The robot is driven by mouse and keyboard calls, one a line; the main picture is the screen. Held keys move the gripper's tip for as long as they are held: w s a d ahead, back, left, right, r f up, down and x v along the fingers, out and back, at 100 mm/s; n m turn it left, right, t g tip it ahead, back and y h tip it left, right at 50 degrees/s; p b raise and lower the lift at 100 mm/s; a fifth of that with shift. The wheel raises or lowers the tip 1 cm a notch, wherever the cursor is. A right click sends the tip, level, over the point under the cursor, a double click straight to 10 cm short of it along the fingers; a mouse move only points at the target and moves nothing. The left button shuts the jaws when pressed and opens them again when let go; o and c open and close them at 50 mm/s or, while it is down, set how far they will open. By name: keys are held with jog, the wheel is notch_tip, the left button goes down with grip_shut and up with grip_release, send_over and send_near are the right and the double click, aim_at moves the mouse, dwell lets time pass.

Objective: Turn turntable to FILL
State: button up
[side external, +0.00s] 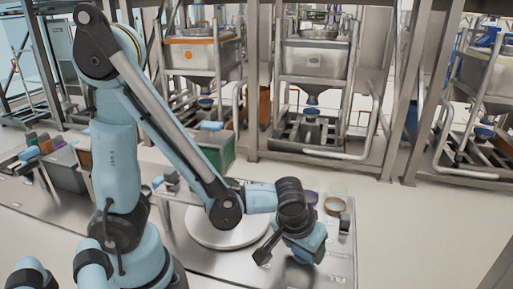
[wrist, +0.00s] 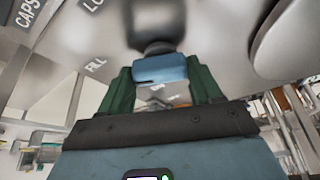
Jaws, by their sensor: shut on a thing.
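The turntable (side external: 215,226) is a pale round disc on the grey worktop, partly hidden behind my arm. Part of a disc with a dark edge shows at the right of the wrist view (wrist: 293,42); it looks like the turntable. My gripper (wrist: 161,72) has two dark green fingers shut on a blue block (wrist: 160,69). A dark, blurred rounded piece adjoins the block at the top of the wrist view. In the side view my gripper (side external: 300,250) is low over the worktop, to the right of the turntable. Its fingertips and the block are hard to make out there.
A tan-rimmed ring (side external: 335,206) lies beyond my gripper. A green bin (side external: 216,150) stands behind the turntable. Metal frames with hoppers (side external: 315,58) stand farther back.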

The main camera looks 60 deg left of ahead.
jog(key=o, duration=1.1)
jog(key=shift+c, duration=0.2)
jog(key=shift+r, duration=0.1)
jog(key=v, duration=1.2)
jog(key=w+a+m+t+h, duration=0.1)
jog(key=a+m+t, duration=0.2)
jog(key=a, duration=0.6)
jog(key=shift+w+m+h, duration=0.3)
jog(key=shift+w+m, duration=0.05)
jog(key=shift+m, duration=0.25)
